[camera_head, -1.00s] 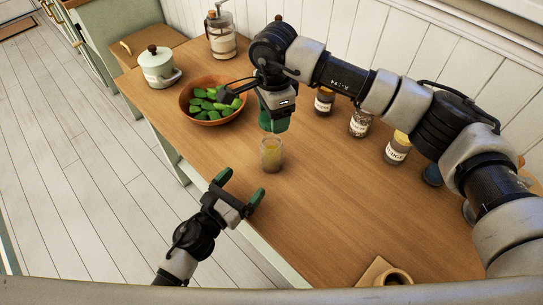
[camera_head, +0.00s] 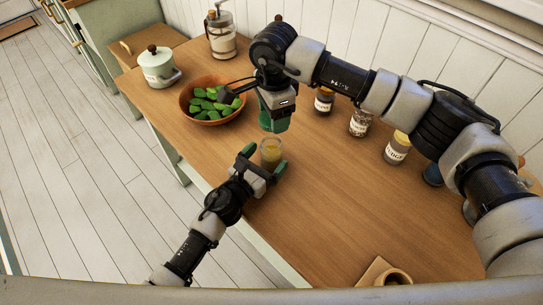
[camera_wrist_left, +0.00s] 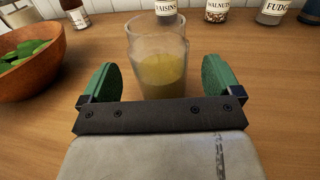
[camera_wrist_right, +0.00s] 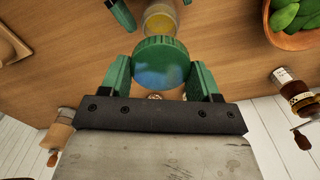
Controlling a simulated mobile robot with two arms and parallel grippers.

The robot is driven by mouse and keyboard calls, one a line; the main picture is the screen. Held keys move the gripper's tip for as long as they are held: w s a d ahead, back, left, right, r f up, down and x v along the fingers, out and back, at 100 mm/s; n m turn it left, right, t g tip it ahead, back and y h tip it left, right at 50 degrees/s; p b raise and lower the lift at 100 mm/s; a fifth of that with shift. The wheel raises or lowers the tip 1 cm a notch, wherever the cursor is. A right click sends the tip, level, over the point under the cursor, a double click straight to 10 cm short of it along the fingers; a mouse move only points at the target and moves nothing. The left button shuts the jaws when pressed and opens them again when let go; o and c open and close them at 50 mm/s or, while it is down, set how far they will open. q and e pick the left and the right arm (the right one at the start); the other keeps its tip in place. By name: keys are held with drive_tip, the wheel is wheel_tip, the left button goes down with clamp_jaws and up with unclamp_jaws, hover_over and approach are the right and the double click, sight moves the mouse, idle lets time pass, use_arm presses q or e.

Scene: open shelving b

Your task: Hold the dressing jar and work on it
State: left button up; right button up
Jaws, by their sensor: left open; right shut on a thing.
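The dressing jar (camera_head: 271,153) is a clear glass jar partly filled with yellow dressing, upright on the wooden table. In the left wrist view the jar (camera_wrist_left: 158,72) shows an open top. My left gripper (camera_head: 265,161) is open at table height, its green fingers on either side of the jar's near part, with visible gaps. My right gripper (camera_head: 274,122) is just beyond the jar. It is shut on a round green lid (camera_wrist_right: 160,62), which shows between its fingers in the right wrist view, apart from the jar.
A wooden bowl (camera_head: 188,97) of green pieces stands left of the jar. Labelled jars, including raisins (camera_head: 324,101), walnuts (camera_head: 360,122) and fudge (camera_head: 397,149), line the back. A pale lidded pot (camera_head: 157,68) stands far left. The table's front middle is clear.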

sight(273, 142)
use_arm(q)
drive_tip(key=shift+x, duration=1.2)
drive_tip(key=shift+c, duration=0.2)
drive_tip(key=c, duration=1.3)
use_arm(e)
drive_tip(key=shift+f, duration=2.45)
drive_tip(key=shift+s, duration=0.1)
drive_tip(key=shift+f, duration=0.9)
drive_tip(key=shift+f, duration=0.55)
